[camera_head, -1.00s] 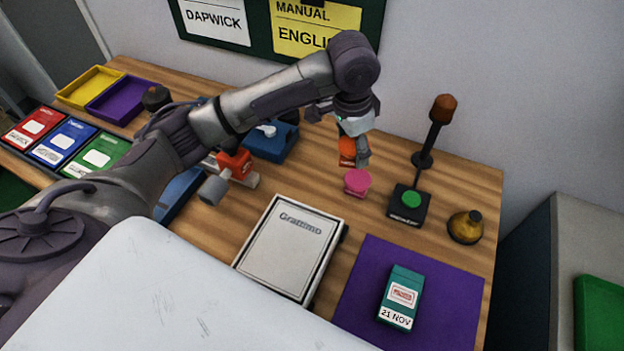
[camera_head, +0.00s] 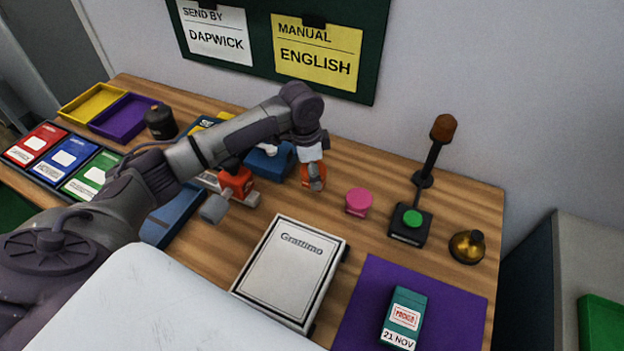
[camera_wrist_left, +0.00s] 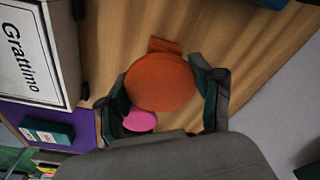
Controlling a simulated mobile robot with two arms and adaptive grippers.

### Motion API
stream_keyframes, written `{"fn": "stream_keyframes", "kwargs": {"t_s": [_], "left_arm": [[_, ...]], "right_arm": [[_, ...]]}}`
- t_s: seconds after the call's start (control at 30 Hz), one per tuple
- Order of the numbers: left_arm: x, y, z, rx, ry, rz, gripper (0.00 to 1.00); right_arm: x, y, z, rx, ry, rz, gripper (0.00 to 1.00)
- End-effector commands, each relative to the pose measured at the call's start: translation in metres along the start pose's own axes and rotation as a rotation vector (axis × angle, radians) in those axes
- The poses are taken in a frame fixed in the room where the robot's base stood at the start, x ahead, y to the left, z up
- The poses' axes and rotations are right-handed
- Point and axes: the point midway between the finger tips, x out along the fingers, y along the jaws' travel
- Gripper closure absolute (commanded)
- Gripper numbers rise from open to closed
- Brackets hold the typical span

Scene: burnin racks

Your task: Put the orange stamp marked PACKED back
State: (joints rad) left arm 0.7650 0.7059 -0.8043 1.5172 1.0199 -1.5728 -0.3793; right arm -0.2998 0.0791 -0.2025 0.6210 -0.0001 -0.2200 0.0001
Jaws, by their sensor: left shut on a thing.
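The orange stamp (camera_head: 308,178) is in my left gripper (camera_head: 318,180), over the table left of the pink stamp (camera_head: 358,201). In the left wrist view the round orange stamp top (camera_wrist_left: 160,82) sits between the two fingers of my left gripper (camera_wrist_left: 165,92), which are shut on it. I cannot tell whether its base touches the table. The pink stamp also shows in the left wrist view (camera_wrist_left: 140,121), partly behind the gripper. The word on the orange stamp is not visible. My right gripper is not in view.
A white Grattimo pad (camera_head: 290,264) lies in front. A teal box (camera_head: 404,316) with a red stamp mark and 21 NOV lies on a purple mat (camera_head: 366,300). A green-button device (camera_head: 411,224) and brass bell (camera_head: 467,246) stand right. A blue object (camera_head: 268,163) is close left of the gripper.

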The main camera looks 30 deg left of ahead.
Motion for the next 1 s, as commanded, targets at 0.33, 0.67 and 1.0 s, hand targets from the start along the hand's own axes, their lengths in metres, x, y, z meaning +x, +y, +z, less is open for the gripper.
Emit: {"fn": "stream_keyframes", "kwargs": {"t_s": [0.33,0.67,1.0], "left_arm": [[0.038,-0.001,0.007,0.0,0.0,0.001,0.56],[0.042,-0.001,0.007,0.0,0.001,-0.001,0.56],[0.044,-0.001,0.008,0.0,0.0,-0.001,0.09]], "right_arm": [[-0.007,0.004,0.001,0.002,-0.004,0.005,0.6],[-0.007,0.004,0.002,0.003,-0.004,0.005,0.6],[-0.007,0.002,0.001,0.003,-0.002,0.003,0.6]]}}
